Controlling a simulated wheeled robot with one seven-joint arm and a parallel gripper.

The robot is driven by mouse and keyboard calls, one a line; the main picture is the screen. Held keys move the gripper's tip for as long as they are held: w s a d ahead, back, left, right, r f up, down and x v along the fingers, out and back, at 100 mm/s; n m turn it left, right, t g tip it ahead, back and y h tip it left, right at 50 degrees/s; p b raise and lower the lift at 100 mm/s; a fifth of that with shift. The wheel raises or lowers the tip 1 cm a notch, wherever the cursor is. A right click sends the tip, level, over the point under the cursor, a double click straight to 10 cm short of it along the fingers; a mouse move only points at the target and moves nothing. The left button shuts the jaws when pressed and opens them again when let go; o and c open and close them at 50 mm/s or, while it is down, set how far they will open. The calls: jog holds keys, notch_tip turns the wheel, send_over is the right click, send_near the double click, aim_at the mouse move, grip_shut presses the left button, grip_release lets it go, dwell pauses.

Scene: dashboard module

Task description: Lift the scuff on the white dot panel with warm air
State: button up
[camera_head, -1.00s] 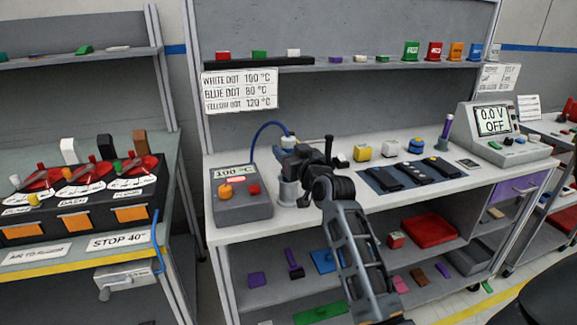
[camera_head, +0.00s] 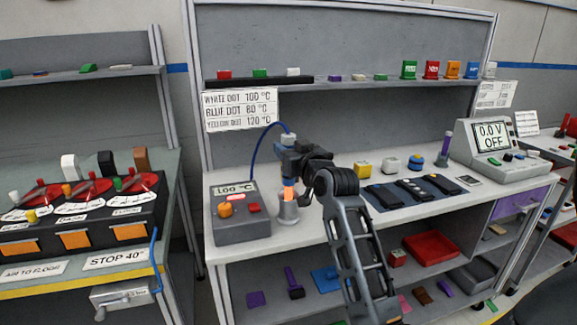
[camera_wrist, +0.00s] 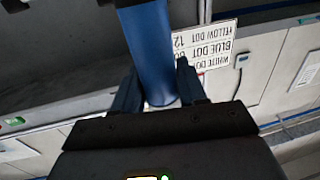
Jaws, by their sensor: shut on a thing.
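My gripper (camera_head: 291,160) is shut on the blue hot-air tool (camera_wrist: 152,50), which shows between the fingers in the wrist view. In the head view its hose rises from the top and its nozzle (camera_head: 288,191) glows orange. The nozzle points down over the grey holder (camera_head: 288,212); I cannot tell whether it is clear of it. The control box (camera_head: 239,213) reads 100 °C. Several dark panels lie on a blue mat (camera_head: 368,186) to the right, among them a middle panel (camera_head: 414,190).
A sign (camera_head: 240,109) lists white dot 100 °C, blue dot 80 °C, yellow dot 120 °C. A yellow block (camera_head: 362,168), a white block (camera_head: 391,165) and a blue knob-like piece (camera_head: 415,162) stand behind the mat.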

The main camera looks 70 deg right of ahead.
aim_at(288, 134)
notch_tip(288, 134, up, 5)
jog(key=shift+f, duration=0.1)
notch_tip(288, 134, up, 6)
jog(key=p, duration=0.5)
jog(key=shift+f, duration=0.2)
jog(key=shift+r+p, duration=0.45)
jog(key=shift+r, duration=0.8)
